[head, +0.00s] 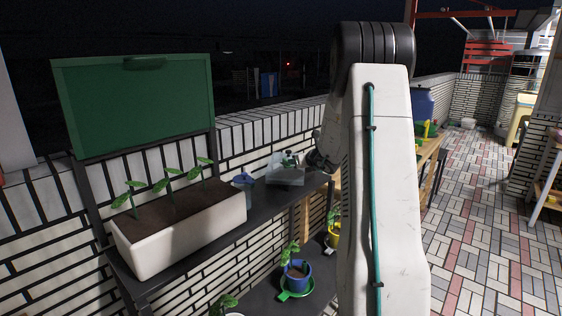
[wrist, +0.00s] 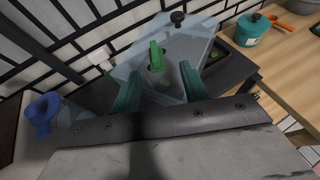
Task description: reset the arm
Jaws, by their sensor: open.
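My gripper (wrist: 160,75) shows in the wrist view as two green fingers standing well apart. It is open, with nothing clasped between the fingers. Just beyond the fingertips is a clear lid or box (wrist: 188,42) with a green upright piece (wrist: 156,57) and a black knob (wrist: 177,17). I cannot tell whether a finger touches it. In the head view, my white arm (head: 380,190) stands upright right of the middle. Its wrist end reaches left, close to the clear box (head: 285,175) on the dark shelf. The fingers are hard to make out there.
A white planter (head: 182,238) with seedlings and a blue item (head: 243,180) stand on the dark shelf (head: 262,204). A blue pot (head: 297,271) sits on the lower shelf. A teal container (wrist: 252,30) stands on a wooden table. The tiled floor (head: 480,200) at right looks clear.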

